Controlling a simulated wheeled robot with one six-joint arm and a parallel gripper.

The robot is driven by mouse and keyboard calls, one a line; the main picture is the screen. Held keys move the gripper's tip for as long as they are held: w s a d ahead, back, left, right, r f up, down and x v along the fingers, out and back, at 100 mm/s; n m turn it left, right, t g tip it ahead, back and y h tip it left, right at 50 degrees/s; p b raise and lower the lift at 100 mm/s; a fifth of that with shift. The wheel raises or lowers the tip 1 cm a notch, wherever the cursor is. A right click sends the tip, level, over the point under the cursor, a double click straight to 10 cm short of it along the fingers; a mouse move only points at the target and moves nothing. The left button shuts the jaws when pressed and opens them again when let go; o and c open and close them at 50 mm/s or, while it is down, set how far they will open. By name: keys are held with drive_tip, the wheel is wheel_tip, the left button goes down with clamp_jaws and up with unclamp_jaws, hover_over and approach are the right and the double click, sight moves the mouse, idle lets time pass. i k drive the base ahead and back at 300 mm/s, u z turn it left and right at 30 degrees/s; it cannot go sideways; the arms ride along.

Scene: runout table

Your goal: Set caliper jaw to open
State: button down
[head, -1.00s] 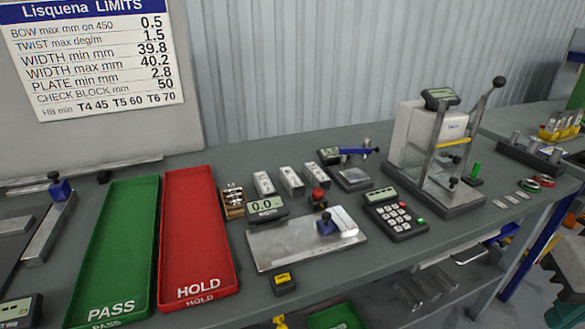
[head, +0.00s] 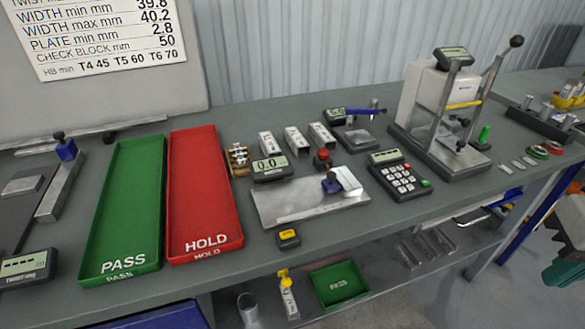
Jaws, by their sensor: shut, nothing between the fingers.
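The width gauge, which looks like the caliper, stands mid-table. Its display (head: 270,168) reads 0.0 and sits at the back left of a flat steel plate (head: 288,205). A small blue block (head: 331,184) sits on the plate beside a bright metal piece (head: 347,180) at the right. A red knob (head: 322,156) stands at the plate's back edge. The jaw faces are too small to tell whether they touch. My gripper is not in this view.
A green PASS tray (head: 122,205) and a red HOLD tray (head: 202,190) lie to the left. Several metal pieces (head: 296,139) stand behind the gauge. A keypad (head: 400,178) and a tall lever press (head: 440,105) stand to the right. A small black-and-yellow box (head: 288,238) sits in front.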

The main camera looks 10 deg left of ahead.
sight(335, 182)
drive_tip(key=k, duration=0.45)
drive_tip(key=u, duration=0.9)
drive_tip(key=i, duration=0.8)
drive_tip(key=z, duration=1)
